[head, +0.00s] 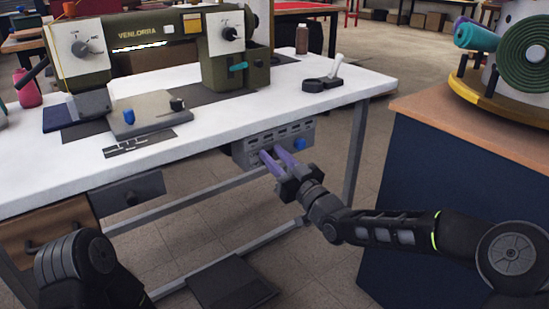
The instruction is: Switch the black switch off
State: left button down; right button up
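A grey control box (243,152) with slots along its top is fixed under the front edge of the white table. A blue knob (299,144) sits on its right side. My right gripper (272,152) reaches up to the box front from the lower right. Its two purple fingers are apart, with tips at or very near the box face, left of the blue knob. I cannot make out a black switch on the box; the fingers cover part of its front. Whether they touch anything is unclear. My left gripper is out of view; only part of that arm shows at lower left.
A green sewing machine (150,32) stands on the white table (345,95). A grey drawer unit (115,195) hangs under the table, left of the box. A table leg (355,150) and a blue cabinet (425,180) stand to the right. A black pedal (232,284) lies below.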

jog(key=shift+o, duration=1.4)
jog(key=p+v, duration=0.2)
jog(key=v, duration=0.5)
jog(key=shift+s+d, duration=0.25)
jog(key=shift+s, duration=0.05)
jog(key=shift+f, duration=0.15)
